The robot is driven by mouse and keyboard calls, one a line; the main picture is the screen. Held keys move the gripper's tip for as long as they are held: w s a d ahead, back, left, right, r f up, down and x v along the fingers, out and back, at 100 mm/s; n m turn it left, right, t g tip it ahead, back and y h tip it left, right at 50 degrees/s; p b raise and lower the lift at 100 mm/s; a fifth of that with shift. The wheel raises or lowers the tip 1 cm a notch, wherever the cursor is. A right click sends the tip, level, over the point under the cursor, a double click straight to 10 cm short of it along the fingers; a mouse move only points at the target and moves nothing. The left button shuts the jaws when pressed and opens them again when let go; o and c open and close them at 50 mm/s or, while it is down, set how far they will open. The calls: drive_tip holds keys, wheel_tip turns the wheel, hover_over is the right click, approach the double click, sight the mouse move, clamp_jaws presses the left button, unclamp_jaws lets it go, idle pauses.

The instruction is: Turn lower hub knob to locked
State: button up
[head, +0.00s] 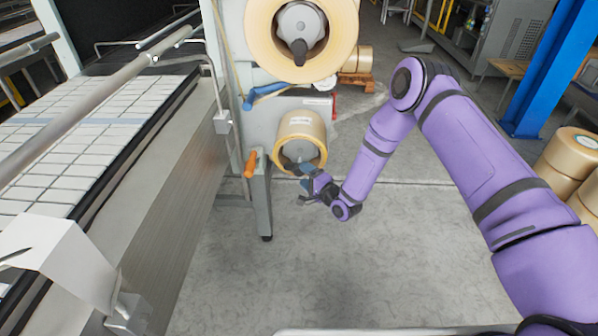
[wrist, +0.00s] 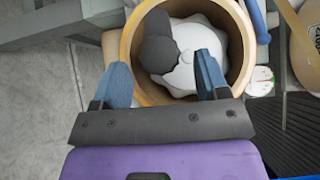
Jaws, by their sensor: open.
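The lower tape roll (head: 301,135) sits on the lower hub of the machine. In the wrist view its tan ring (wrist: 133,45) surrounds a white hub (wrist: 200,45) with a dark grey knob (wrist: 158,50) on it. The knob's lobe points up and to the left in that view. In the wrist view my gripper (wrist: 163,78) is open, with blue fingers on either side of the knob. I cannot tell whether either finger touches it.
An upper roll (head: 262,35) with its own dark knob (head: 299,50) is above. A blue handle (head: 264,93) and an orange handle (head: 250,163) stick out at the left. A conveyor with white cartons (head: 100,115) runs along the left. The floor at the front is clear.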

sight(302, 173)
drive_tip(key=shift+x, duration=1.75)
drive_tip(key=c, duration=0.9)
